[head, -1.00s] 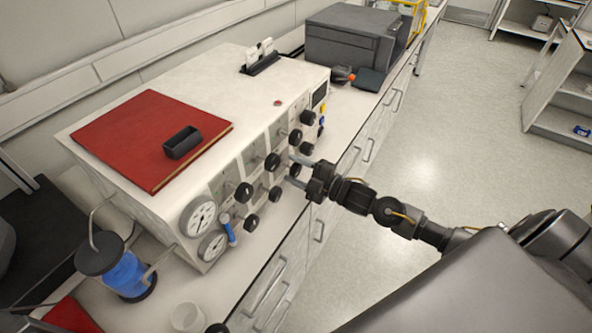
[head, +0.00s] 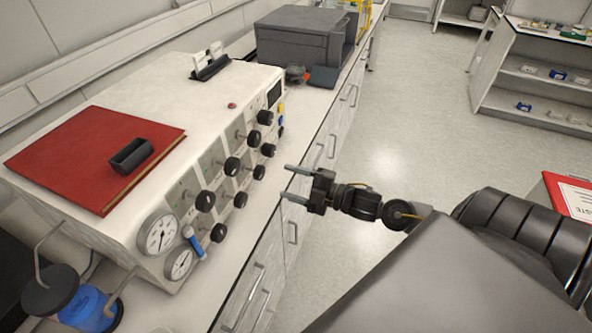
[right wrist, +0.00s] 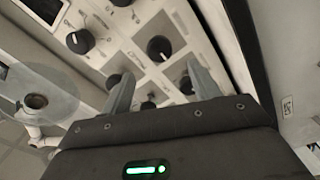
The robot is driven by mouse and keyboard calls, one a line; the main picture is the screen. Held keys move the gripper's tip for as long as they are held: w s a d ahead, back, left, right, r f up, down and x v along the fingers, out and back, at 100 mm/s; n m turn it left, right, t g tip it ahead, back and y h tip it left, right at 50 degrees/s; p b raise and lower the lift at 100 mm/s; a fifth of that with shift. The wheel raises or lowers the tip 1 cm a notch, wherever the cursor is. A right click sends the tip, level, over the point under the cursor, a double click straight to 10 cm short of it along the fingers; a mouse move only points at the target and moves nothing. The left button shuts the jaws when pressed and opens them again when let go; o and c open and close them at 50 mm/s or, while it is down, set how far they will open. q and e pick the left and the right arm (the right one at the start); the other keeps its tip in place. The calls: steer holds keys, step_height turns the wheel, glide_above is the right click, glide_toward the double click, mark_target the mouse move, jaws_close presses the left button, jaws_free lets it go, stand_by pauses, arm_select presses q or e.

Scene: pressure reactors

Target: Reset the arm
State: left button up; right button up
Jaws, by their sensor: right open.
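My right gripper (head: 292,183) is open and empty in the head view. Its two grey fingers point left toward the reactor control box (head: 150,240) and stand apart from its knobs, over the counter's front edge. The right wrist view shows the same fingers (right wrist: 155,90) spread, with several black knobs (right wrist: 160,48) of the panel beyond them. The white box carries black knobs (head: 232,166) in rows and two round gauges (head: 158,235) at its near end. My left gripper is not in view.
A red book (head: 85,165) with a small black tray (head: 130,156) lies on the box. A blue-filled vessel (head: 88,308) stands at the lower left. A dark grey printer (head: 300,38) is at the back. Open floor (head: 400,130) lies right of the counter.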

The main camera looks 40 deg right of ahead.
steer(key=shift+s+d, duration=0.3)
steer(key=shift+s, duration=0.25)
